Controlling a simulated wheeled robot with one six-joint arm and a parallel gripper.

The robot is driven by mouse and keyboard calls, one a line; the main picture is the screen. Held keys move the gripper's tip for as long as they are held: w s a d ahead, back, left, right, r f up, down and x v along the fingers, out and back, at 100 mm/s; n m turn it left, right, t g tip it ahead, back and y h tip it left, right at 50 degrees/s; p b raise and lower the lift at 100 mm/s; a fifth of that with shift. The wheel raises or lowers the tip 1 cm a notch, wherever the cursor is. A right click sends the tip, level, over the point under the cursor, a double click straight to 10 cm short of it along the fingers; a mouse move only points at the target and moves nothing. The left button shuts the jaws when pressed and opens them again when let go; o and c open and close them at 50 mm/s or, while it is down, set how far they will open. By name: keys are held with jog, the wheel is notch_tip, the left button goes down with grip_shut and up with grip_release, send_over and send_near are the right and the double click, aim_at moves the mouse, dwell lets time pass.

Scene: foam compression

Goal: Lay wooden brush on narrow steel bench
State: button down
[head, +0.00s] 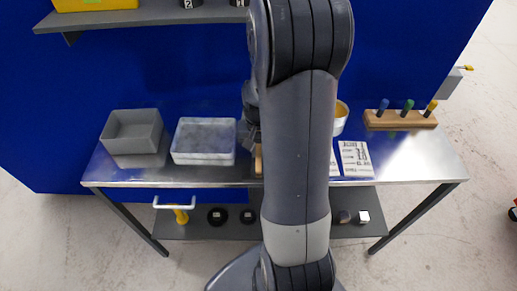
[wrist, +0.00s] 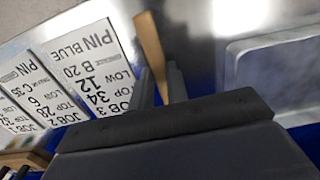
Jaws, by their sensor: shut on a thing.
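The wooden brush (wrist: 151,45) shows in the wrist view as a tan wooden length between the two grey fingers of my gripper (wrist: 160,82), which is shut on it. Its far end points away over the steel surface. In the head view only a small tan piece of the brush (head: 258,158) shows beside my arm, which hides the rest. My gripper (head: 250,136) is partly hidden there too, over the middle of the narrow steel bench (head: 415,160). I cannot tell whether the brush touches the bench top.
On the bench stand a grey open bin (head: 133,133), a pale grey tray (head: 204,141), a wooden block with three coloured pens (head: 400,120), and printed cards (head: 355,158). A round container (head: 341,115) is half hidden by my arm. A shelf (head: 150,17) overhangs the back. The bench's right end is clear.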

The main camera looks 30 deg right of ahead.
aim_at(259, 153)
jog(key=c, duration=1.4)
grip_release()
jog(key=shift+f, duration=0.1)
notch_tip(259, 153, up, 12)
jog(key=shift+w+d+r+p, duration=0.1)
jog(key=shift+r+p, duration=0.1)
jog(key=shift+p, duration=0.15)
